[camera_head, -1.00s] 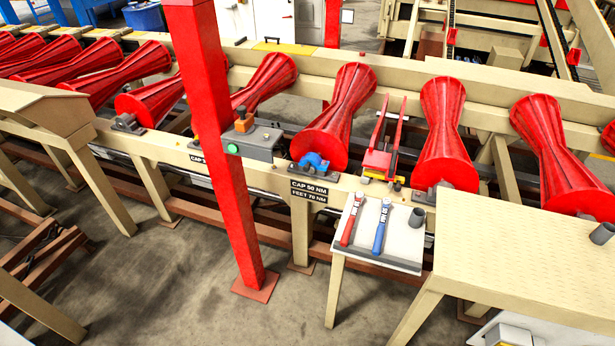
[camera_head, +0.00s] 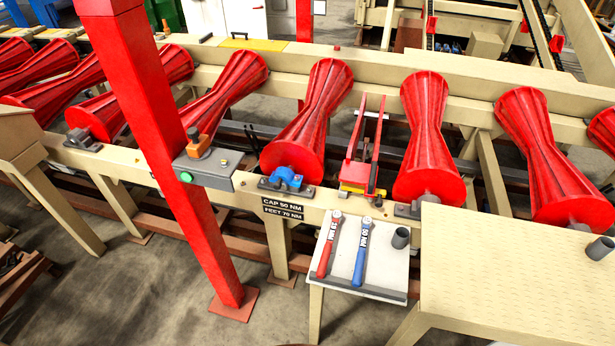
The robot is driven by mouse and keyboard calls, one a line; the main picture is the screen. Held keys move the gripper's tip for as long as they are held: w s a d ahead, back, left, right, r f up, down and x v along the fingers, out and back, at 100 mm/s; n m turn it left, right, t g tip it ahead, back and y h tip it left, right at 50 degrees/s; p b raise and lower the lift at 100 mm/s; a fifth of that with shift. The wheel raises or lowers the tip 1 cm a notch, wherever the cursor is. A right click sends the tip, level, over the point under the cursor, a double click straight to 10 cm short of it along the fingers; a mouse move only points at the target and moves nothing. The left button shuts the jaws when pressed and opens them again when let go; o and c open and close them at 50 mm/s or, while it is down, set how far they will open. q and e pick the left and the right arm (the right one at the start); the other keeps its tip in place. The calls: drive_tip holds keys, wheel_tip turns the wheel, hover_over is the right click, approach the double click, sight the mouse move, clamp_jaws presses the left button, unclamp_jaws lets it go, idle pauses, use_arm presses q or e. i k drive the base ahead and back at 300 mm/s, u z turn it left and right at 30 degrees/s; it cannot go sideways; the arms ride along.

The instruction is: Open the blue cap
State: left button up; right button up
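The blue cap (camera_head: 286,178) sits on a bearing mount at the near end of a red ribbed roller (camera_head: 308,120), on the beige frame rail. A sign (camera_head: 285,213) below it reads "CAP 50 NM, FEET 70 NM". A white side table (camera_head: 385,265) holds a red-handled torque wrench (camera_head: 328,246) and a blue-handled torque wrench (camera_head: 361,252), side by side. The blue one's label appears to read 50 NM. A dark grey socket or cup (camera_head: 400,238) stands at the table's right. Neither of my grippers is in view.
A red post (camera_head: 187,170) stands left of the cap. A grey control box (camera_head: 208,170) with a green button is beside it. A red bracket (camera_head: 362,165) stands right of the cap. A beige table (camera_head: 530,270) fills the lower right.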

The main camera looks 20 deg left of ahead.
sight(281, 174)
drive_tip(key=u, duration=0.15)
drive_tip(key=i, duration=0.85)
drive_tip(key=u, duration=0.4)
